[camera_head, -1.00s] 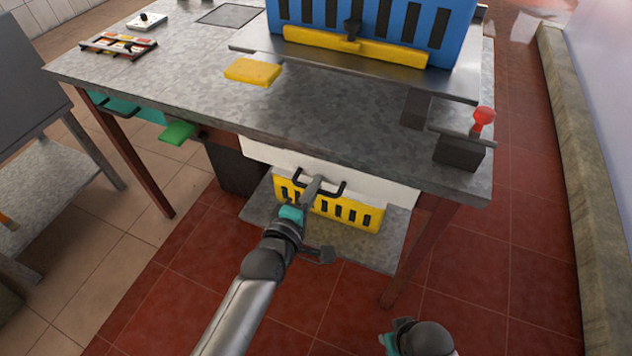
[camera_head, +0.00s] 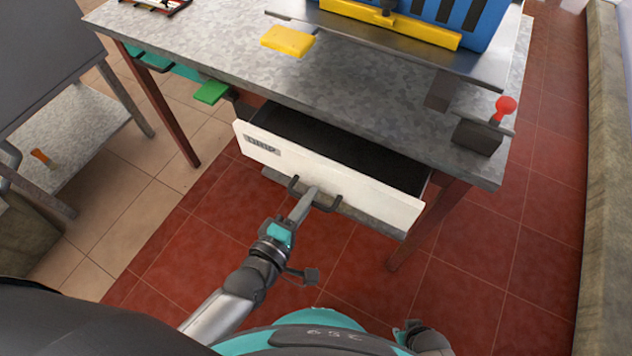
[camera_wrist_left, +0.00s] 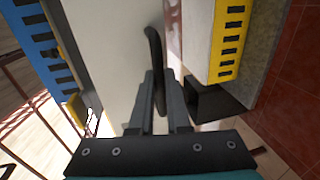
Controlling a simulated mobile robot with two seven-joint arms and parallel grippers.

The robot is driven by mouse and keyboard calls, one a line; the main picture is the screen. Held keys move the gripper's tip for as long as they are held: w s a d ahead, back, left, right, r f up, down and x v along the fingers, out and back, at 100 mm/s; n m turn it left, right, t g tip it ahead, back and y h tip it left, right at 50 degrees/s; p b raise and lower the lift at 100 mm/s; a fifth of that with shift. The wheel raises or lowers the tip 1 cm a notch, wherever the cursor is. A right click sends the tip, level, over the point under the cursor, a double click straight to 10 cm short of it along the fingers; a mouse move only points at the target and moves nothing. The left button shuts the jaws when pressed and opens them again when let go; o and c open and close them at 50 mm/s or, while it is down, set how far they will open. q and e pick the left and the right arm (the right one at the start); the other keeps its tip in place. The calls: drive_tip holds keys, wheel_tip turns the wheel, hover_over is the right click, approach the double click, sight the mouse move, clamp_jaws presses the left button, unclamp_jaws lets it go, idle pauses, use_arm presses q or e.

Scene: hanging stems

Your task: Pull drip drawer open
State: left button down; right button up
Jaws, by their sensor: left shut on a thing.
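The drip drawer (camera_head: 352,181) has a white front with a label reading like "Drip" at its left, and a dark interior. It stands out from under the grey worktop. Its dark bar handle (camera_head: 327,206) is at the lower middle of the front. My left gripper (camera_head: 311,193) is shut on the handle. In the left wrist view the handle (camera_wrist_left: 153,50) runs down between the fingers of my left gripper (camera_wrist_left: 162,78). Part of my right arm may show at the bottom edge; no right fingertips can be made out.
The worktop (camera_head: 350,95) carries a blue slotted crate (camera_head: 470,22), a yellow block (camera_head: 287,40) and a red knob (camera_head: 505,106). A green pedal-like piece (camera_head: 211,92) juts out at left. A table leg (camera_head: 428,225) stands right of the drawer. Red floor in front is clear.

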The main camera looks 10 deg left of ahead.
use_arm(q)
drive_tip(key=shift+v, duration=0.8)
use_arm(e)
drive_tip(key=shift+s+d+f, duration=0.2)
drive_tip(key=shift+s+d, duration=0.15)
drive_tip(key=shift+s, duration=0.1)
use_arm(q)
drive_tip(key=shift+f, duration=0.15)
drive_tip(key=c, duration=0.9)
unclamp_jaws()
drive_tip(key=shift+s, duration=0.1)
drive_tip(key=p+v, duration=0.3)
drive_tip(key=v, duration=1.2)
drive_tip(key=shift+a+p, duration=0.1)
drive_tip(key=shift+p, duration=0.25)
use_arm(e)
drive_tip(key=s, duration=0.3)
drive_tip(key=s+d+r, duration=0.1)
drive_tip(key=shift+s+d, duration=0.1)
drive_tip(key=shift+s, duration=0.2)
